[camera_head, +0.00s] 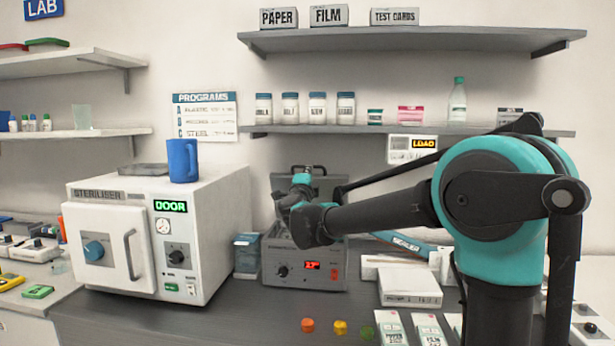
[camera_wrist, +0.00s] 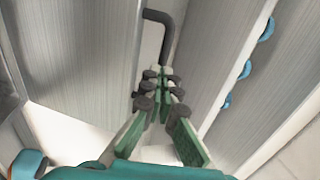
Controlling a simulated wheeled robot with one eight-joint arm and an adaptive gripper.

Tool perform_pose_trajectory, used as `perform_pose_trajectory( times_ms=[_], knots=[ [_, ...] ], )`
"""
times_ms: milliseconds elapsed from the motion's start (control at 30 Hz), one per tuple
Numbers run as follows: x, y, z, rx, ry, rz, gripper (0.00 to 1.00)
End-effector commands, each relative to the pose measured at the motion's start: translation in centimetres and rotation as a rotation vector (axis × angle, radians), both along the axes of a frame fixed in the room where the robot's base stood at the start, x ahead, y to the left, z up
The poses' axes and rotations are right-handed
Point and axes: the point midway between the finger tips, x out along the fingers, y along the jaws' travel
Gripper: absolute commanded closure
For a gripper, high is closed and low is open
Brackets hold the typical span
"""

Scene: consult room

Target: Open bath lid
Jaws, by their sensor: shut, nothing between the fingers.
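The bath (camera_head: 305,265) is a grey box with a dial and a red display, in the middle of the bench. Its lid (camera_head: 325,187) appears as a dark panel standing raised behind the box, partly hidden by my arm. My gripper's fingers are hard to make out in the head view, at the bath's top. In the wrist view my gripper (camera_wrist: 163,80) is shut and empty, its green-padded fingers pointing ahead. A dark bent handle (camera_wrist: 163,22) lies just beyond the fingertips, in front of brushed metal. I cannot tell whether they touch.
The white steriliser (camera_head: 225,230) stands left of the bath, with a blue mug (camera_head: 182,160) on top. A small blue box (camera_head: 247,254) stands between them. White boxes (camera_head: 408,288) lie to the right. Shelves (camera_head: 400,129) hang above. Small coloured caps (camera_head: 340,327) lie in front.

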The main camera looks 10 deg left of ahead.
Motion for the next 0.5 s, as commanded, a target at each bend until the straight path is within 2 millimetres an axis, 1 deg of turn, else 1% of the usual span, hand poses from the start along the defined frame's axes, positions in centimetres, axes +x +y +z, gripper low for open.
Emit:
perform_pose_trajectory(
  times_ms=[333,500],
  knots=[
    [0.07,-0.01,0.05,0.000,0.000,0.000,1.00],
    [0.83,-0.04,0.47,0.000,0.000,0.000,1.00]
  ],
)
